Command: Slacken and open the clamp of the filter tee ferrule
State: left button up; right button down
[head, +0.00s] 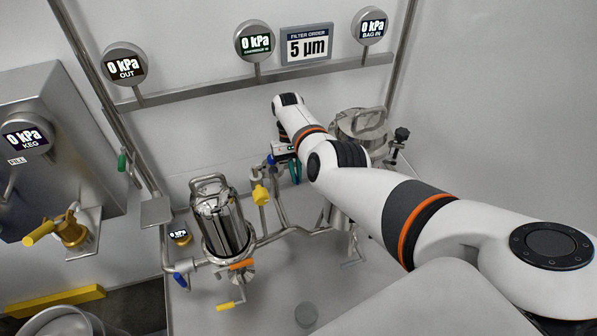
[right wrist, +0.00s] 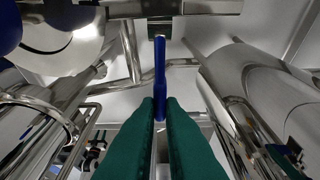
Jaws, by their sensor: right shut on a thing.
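My right gripper (head: 294,170) reaches in among the pipework between the two filter vessels. In the right wrist view its two green fingers (right wrist: 160,110) are closed on the lower end of a slim blue handle (right wrist: 160,70), which stands upright between the fingertips. The handle's top is near a dark block and a steel pipe. A bit of blue (head: 271,159) shows beside the gripper in the head view. I cannot make out the clamp band or the ferrule joint clearly; my arm hides part of that area. My left gripper is not in view.
A steel filter housing (head: 219,222) stands at the left of the gripper, with a yellow valve handle (head: 260,194) between. A second steel vessel (head: 360,124) is partly behind my arm. Gauges and a rail (head: 250,82) run along the wall. The tray floor in front is mostly clear.

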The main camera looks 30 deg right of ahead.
jog(key=shift+w+a+m, duration=0.1)
jog(key=shift+m, duration=0.2)
dwell(0.4)
jog(key=c, duration=1.5)
grip_release()
jog(key=shift+c, duration=0.2)
jog(key=shift+b+v, duration=0.8)
jog(key=shift+v, duration=3)
